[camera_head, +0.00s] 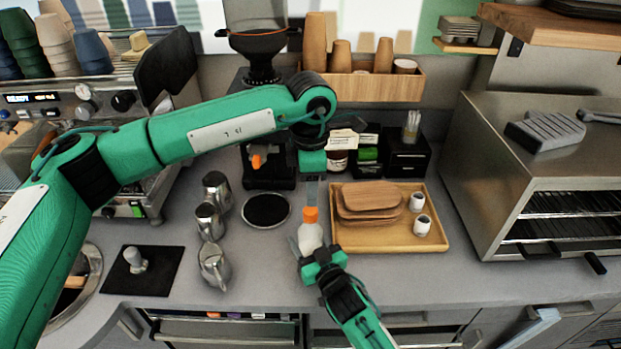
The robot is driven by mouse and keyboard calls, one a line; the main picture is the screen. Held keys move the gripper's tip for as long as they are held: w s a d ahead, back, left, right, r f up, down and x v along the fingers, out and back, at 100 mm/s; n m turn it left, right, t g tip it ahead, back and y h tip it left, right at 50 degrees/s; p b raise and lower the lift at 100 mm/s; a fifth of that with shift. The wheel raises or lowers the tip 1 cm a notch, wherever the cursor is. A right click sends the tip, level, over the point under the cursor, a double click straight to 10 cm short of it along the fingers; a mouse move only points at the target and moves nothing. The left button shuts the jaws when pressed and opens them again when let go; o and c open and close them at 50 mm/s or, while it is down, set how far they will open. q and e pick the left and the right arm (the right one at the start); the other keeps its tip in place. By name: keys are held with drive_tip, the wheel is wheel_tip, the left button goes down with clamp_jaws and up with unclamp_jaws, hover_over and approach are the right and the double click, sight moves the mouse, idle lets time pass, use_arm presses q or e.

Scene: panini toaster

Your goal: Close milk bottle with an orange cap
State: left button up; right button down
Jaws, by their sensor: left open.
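The milk bottle (311,236) is white and stands upright on the counter, left of the wooden tray. An orange cap (311,214) shows at its top; I cannot tell whether it is fully seated. My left gripper (313,203) reaches down from above, open, with its fingers just above or beside the cap. My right gripper (316,246) comes from the front, its fingers on either side of the bottle's lower body. I cannot tell whether they press on it, and they hide the bottle's base.
A wooden tray (437,237) with boards and two small cups is close on the right. Metal pitchers (214,266) and a round black-topped disc (266,210) are left. A toaster oven (490,150) stands far right. The front counter strip is mostly clear.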

sight(311, 210)
use_arm(q)
drive_tip(key=n, duration=0.5)
drive_tip(key=shift+r, duration=0.15)
drive_tip(key=n, duration=0.6)
drive_tip(key=shift+r, duration=0.15)
drive_tip(key=n, duration=0.5)
drive_tip(key=shift+r, duration=0.15)
drive_tip(key=n, duration=0.5)
drive_tip(key=shift+r, duration=0.15)
drive_tip(key=shift+f, duration=4)
